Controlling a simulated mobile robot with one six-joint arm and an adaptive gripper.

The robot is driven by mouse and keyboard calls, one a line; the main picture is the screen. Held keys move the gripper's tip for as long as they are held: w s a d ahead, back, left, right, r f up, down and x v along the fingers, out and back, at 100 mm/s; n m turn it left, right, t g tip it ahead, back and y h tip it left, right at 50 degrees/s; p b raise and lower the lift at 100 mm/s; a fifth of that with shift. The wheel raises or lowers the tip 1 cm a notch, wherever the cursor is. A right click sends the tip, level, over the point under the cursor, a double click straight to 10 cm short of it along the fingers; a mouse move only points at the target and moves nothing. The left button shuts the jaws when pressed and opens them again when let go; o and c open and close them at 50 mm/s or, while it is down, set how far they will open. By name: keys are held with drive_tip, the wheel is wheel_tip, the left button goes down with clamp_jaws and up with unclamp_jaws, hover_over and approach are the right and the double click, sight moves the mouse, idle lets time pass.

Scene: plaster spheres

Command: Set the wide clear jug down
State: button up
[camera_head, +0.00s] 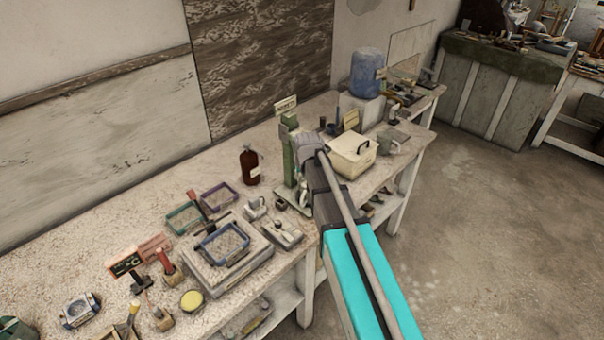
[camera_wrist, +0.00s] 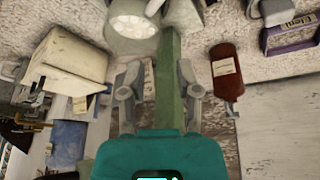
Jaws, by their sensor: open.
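My gripper (camera_wrist: 160,85) is open, with a finger on each side and nothing held between them. A wide, pale, see-through vessel (camera_wrist: 132,24), which looks like the clear jug, is at the top edge of the wrist view, beyond the fingertips and partly cut off. I cannot tell whether it rests fully on the surface. A green upright post (camera_wrist: 168,80) shows between the fingers, at unclear depth. In the head view my gripper (camera_head: 308,145) is over the workbench beside the green post (camera_head: 289,150), and my arm hides what is under it.
A cream box (camera_head: 353,155) stands right of my gripper, and a brown bottle (camera_head: 249,165) left. A grey vessel (camera_head: 393,141) stands farther right, near a blue container (camera_head: 367,72). Trays and tools crowd the front left of the bench (camera_head: 90,240).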

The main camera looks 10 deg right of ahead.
drive_tip(key=shift+s, duration=0.1)
idle(0.6)
drive_tip(key=s+d+g, duration=0.1)
drive_tip(key=s+g, duration=0.1)
drive_tip(key=s, duration=1)
drive_tip(key=s+d+f+m+g, duration=0.1)
drive_tip(key=s+d+g, duration=0.1)
drive_tip(key=s, duration=1)
drive_tip(key=shift+d+f+g, duration=0.2)
drive_tip(key=shift+g, duration=0.1)
drive_tip(key=shift+s, duration=0.1)
